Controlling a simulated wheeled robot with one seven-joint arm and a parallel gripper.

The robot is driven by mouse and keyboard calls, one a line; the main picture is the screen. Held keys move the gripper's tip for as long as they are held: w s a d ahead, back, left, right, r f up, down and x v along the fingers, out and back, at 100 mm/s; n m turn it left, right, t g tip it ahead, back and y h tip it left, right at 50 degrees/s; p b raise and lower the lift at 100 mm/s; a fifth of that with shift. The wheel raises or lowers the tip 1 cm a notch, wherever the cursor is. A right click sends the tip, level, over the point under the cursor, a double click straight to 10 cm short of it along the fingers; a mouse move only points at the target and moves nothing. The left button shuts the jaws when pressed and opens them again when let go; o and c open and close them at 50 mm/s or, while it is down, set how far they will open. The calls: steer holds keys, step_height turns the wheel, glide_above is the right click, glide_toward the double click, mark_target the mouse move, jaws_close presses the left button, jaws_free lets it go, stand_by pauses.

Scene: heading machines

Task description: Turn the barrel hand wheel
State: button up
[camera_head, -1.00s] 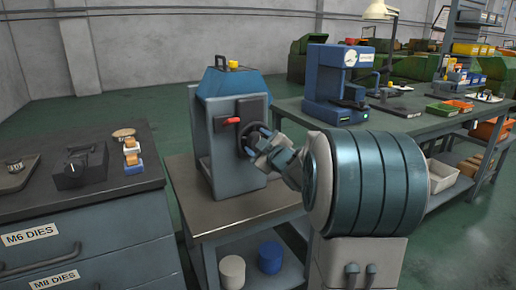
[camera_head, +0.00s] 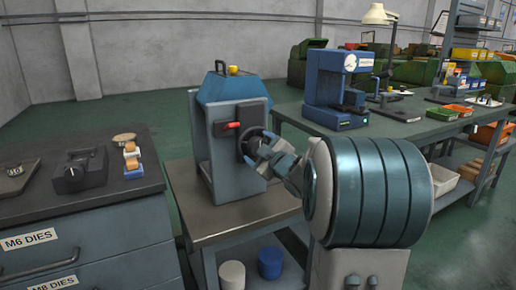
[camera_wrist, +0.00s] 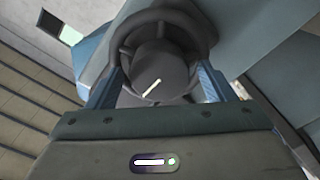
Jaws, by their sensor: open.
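The barrel hand wheel (camera_head: 252,143) is a dark round wheel on the front plate of a blue and grey machine (camera_head: 238,180). In the wrist view the hand wheel (camera_wrist: 158,72) shows a dark rim, spokes and a round hub with a pale line slanting up to the right. My gripper (camera_head: 262,148) is at the wheel, its jaws apart. In the wrist view my gripper's two blue fingers (camera_wrist: 160,88) stand on the left and right of the hub, near the rim. I cannot tell whether they touch it. My gripper hides part of the wheel in the head view.
The machine stands on a bench (camera_head: 250,228) with free room in front. A die cabinet (camera_head: 75,215) is at left; a table with a blue press (camera_head: 335,85) is behind at right.

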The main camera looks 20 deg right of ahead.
steer(key=s+p, duration=0.1)
steer(key=s, duration=1.2)
steer(key=shift+d+p, duration=0.3)
steer(key=shift+r, duration=0.2)
